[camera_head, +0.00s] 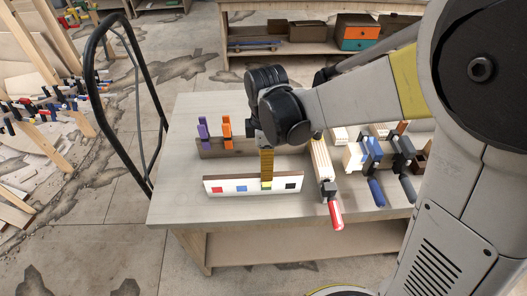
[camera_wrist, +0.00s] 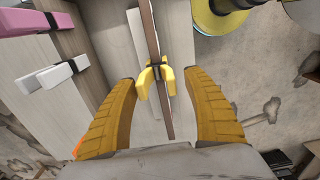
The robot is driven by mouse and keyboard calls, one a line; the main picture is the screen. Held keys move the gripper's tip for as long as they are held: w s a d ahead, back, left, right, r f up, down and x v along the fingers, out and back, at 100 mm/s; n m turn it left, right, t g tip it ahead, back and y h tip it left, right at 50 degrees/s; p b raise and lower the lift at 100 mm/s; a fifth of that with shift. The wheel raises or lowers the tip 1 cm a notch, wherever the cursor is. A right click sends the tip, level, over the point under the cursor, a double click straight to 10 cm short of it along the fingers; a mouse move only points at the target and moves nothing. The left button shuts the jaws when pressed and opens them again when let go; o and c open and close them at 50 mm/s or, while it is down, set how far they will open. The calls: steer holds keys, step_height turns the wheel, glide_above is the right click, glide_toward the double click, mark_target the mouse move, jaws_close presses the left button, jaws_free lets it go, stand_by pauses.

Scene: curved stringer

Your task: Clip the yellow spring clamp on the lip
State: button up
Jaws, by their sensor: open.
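The yellow spring clamp (camera_wrist: 154,84) sits astride the thin brown edge of the lip (camera_wrist: 149,28) in the wrist view, with its arms on both sides of that edge. My gripper (camera_wrist: 161,77) is open, one orange-yellow finger on each side of the clamp, with a visible gap to both. In the head view my gripper (camera_head: 266,180) points down at the lip (camera_head: 228,189), a white-faced strip with red, blue, yellowish and black squares. It is over the yellowish square, and the clamp there is hard to tell from finger and square. Whether the jaws grip the lip is unclear.
A purple clamp (camera_head: 203,127) and an orange clamp (camera_head: 227,127) stand on a wooden rail (camera_head: 212,151) behind the lip. Pink (camera_wrist: 30,23) and white (camera_wrist: 50,75) clamps show left in the wrist view. Red- and blue-handled bar clamps (camera_head: 335,217) lie right. The table's front left is clear.

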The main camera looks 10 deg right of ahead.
steer(key=f, duration=0.2)
steer(key=f+b, duration=0.1)
steer(key=f, duration=0.2)
steer(key=shift+w+d+f, duration=0.15)
steer(key=shift+w+f, duration=0.1)
steer(key=shift+f, duration=0.1)
jaws_close()
